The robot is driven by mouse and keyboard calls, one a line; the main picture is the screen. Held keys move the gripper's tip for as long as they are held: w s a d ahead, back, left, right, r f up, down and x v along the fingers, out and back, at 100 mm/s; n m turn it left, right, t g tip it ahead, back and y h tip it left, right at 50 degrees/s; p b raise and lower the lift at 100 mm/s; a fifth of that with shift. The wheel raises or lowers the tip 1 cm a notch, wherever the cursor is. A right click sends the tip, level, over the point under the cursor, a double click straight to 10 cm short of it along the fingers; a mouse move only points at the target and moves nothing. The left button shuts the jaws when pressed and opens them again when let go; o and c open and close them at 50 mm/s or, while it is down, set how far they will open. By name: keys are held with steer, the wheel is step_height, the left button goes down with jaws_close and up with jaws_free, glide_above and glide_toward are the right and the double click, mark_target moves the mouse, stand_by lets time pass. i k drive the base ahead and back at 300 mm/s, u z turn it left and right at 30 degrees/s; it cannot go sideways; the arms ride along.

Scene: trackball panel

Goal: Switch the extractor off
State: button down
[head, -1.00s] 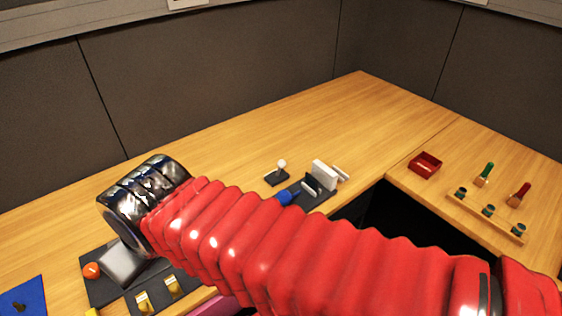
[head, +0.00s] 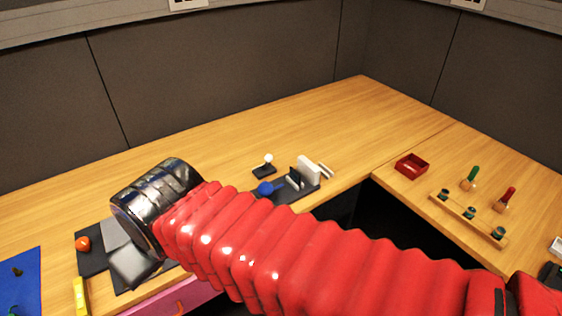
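An orange-red ball-shaped part (head: 83,243) shows at the panel's left edge. A second grey plate (head: 115,234) lies beside it. My arm hides much of the panel. No label shows which control is the extractor's, and its switch position cannot be seen.
A blue board (head: 22,275) and a yellow piece (head: 80,297) lie left. A dark base with a blue ball (head: 265,188) and a small white-knobbed stick (head: 266,160) stand mid-table. A red tray (head: 411,167) and a peg rack (head: 467,215) are right. The back table is clear.

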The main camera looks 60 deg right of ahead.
mark_target(268, 158)
steer(key=k, duration=0.95)
steer(key=z, duration=1.2)
steer(key=i, duration=1)
steer(key=u, duration=0.3)
